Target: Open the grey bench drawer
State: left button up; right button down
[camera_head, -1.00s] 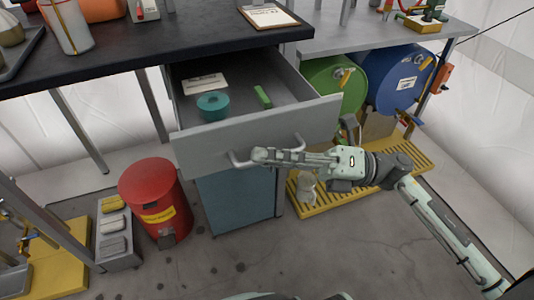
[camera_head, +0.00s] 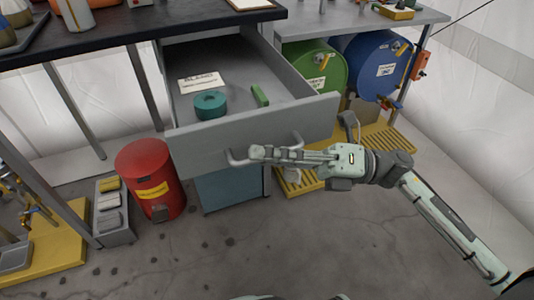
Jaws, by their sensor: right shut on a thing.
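The grey bench drawer (camera_head: 205,150) stands pulled well out from under the dark bench top (camera_head: 130,30). Its grey bar handle (camera_head: 236,160) runs across the front panel. My right gripper (camera_head: 262,153) is shut on the handle, its arm reaching in from the right; the fingers hide much of the bar. Inside the drawer lie a white label card (camera_head: 198,83), a teal tape roll (camera_head: 210,104) and a green block (camera_head: 260,95). My left gripper is not in view.
A red bin (camera_head: 150,180) stands on the floor left of the blue cabinet (camera_head: 228,192) below the drawer. Green (camera_head: 312,66) and blue (camera_head: 372,65) drums lie at the right above a yellow grating (camera_head: 395,140). The floor in front is clear.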

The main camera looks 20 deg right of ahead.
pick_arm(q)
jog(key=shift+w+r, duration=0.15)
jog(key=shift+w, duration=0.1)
pick_arm(e)
jog(key=c, duration=1.9)
grip_release()
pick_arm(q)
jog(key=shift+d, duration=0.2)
pick_arm(e)
jog(key=shift+d, duration=0.15)
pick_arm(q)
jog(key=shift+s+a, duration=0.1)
pick_arm(e)
jog(key=v, duration=1.1)
jog(key=shift+s+d, duration=0.1)
jog(key=shift+d, duration=0.25)
